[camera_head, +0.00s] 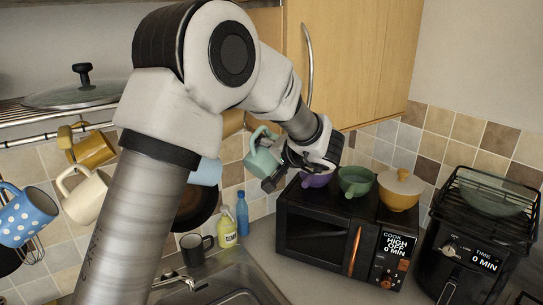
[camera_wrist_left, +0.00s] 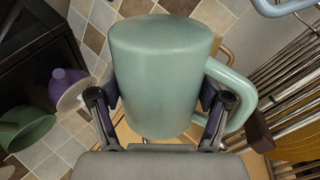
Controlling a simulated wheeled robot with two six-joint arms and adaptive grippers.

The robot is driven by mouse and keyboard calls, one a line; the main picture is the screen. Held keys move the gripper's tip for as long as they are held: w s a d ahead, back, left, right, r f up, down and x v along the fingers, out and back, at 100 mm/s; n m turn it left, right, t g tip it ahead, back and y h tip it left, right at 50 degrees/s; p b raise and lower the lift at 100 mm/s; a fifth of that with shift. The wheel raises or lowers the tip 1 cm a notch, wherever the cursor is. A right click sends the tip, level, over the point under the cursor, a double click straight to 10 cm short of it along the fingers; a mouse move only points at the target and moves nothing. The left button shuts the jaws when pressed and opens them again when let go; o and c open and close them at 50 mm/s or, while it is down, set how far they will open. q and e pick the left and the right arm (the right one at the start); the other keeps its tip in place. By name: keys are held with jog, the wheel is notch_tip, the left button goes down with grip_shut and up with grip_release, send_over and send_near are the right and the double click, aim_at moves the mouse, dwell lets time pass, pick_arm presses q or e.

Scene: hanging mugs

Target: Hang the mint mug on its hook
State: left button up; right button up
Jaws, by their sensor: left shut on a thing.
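The mint mug (camera_head: 262,160) is held in the air in front of the tiled wall, left of the microwave. In the head view its handle points up and left. My left gripper (camera_head: 277,174) is shut on it. In the left wrist view the mint mug (camera_wrist_left: 155,75) sits between the two fingers of the gripper (camera_wrist_left: 160,104), with its handle on the right side. Several other mugs hang from the rail (camera_head: 50,136) under the wall rack. The mint mug's own hook cannot be made out; my left arm covers part of the rail. My right gripper is not in view.
A blue dotted mug (camera_head: 27,215), a cream mug (camera_head: 88,194) and a yellow mug (camera_head: 92,150) hang at the left. A light blue mug (camera_head: 207,173) shows beside my arm. The microwave (camera_head: 325,232) carries bowls, including a green one (camera_head: 356,180). A sink (camera_head: 225,288) lies below.

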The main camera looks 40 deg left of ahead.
pick_arm(q)
jog(key=shift+w+a+f, duration=0.1)
jog(key=shift+w+a, duration=0.05)
jog(key=shift+a, duration=0.35)
jog(key=shift+w+a, duration=0.15)
jog(key=shift+a, duration=0.3)
jog(key=shift+w+a, duration=0.1)
jog(key=shift+a, duration=0.55)
dwell(0.3)
jog(key=shift+w+a, duration=0.15)
jog(key=shift+a, duration=0.35)
dwell(0.3)
jog(key=shift+w+a, duration=0.2)
jog(key=shift+a, duration=0.45)
jog(key=shift+a+f, duration=0.1)
jog(key=shift+a+f, duration=0.1)
jog(key=shift+a, duration=0.05)
jog(key=shift+w+a+f, duration=0.15)
jog(key=shift+a+f, duration=0.05)
jog(key=shift+a, duration=0.15)
jog(key=shift+a+f, duration=0.15)
jog(key=shift+f, duration=0.1)
dwell(0.7)
